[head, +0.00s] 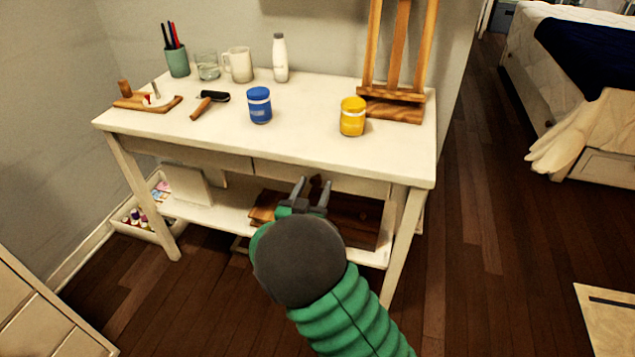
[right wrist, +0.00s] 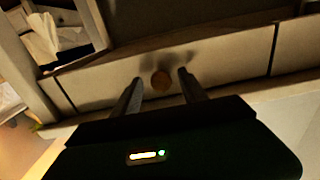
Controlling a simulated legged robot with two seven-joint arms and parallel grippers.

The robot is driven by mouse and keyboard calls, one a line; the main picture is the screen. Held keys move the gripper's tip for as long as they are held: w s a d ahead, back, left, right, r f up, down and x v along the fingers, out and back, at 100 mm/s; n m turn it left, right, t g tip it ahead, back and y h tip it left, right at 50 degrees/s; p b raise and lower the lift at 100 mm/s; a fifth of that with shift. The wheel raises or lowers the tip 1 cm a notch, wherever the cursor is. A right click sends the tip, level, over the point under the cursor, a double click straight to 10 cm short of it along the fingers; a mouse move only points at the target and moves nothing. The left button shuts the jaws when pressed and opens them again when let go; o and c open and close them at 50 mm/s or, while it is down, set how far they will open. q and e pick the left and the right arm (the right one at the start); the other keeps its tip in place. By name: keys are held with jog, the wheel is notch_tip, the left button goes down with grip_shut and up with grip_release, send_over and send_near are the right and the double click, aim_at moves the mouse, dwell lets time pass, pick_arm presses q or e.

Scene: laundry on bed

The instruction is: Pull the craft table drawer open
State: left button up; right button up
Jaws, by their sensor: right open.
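The white craft table (head: 215,120) stands against the wall in the head view. Its right-hand drawer (head: 355,184) looks shut, with its front under the tabletop edge. My right gripper (head: 313,184) is in front of this drawer, open and pointing at it. In the right wrist view, the drawer front (right wrist: 230,55) runs across the picture. A round brown knob (right wrist: 161,80) shows between the two open fingers of my right gripper (right wrist: 159,79); I cannot tell whether they touch it. My left gripper is not in view.
On the tabletop are a blue jar (head: 259,105), a yellow jar (head: 352,117), a wooden easel (head: 395,105), a mug (head: 239,65) and a white bottle (head: 280,58). The lower shelf (head: 215,214) holds wooden items. A bed (head: 540,80) stands at right; the floor between is clear.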

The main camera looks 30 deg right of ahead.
jog(key=shift+a+r, duration=0.2)
jog(key=shift+a, duration=0.25)
jog(key=shift+c, duration=0.5)
jog(key=shift+d+f, duration=0.1)
jog(key=shift+d, duration=0.3)
jog(key=c, duration=0.7)
grip_shut()
jog(key=shift+a, duration=0.1)
